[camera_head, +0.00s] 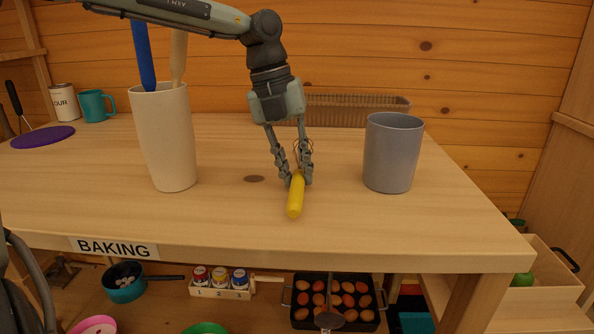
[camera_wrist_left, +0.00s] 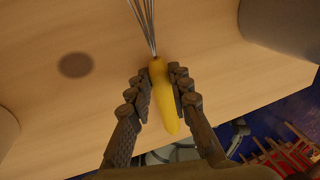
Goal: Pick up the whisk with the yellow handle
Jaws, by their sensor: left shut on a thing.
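The whisk (camera_head: 296,196) has a yellow handle that points toward the table's front edge in the head view. Its wires are partly hidden behind my left gripper's fingers. My left gripper (camera_head: 298,178) reaches down from above and is shut on the whisk's handle near the wire end. In the left wrist view the yellow handle of the whisk (camera_wrist_left: 163,95) lies between the two fingers of the left gripper (camera_wrist_left: 163,88), and the wires run up out of the top of the picture. I cannot tell whether the whisk touches the table. My right gripper is not in view.
A tall cream holder (camera_head: 167,140) with blue and beige handles stands left of the gripper. A grey cup (camera_head: 392,152) stands to the right. A ribbed tray (camera_head: 357,108) sits behind. The wooden table (camera_head: 250,215) is clear in front. An egg tray (camera_head: 336,301) sits below.

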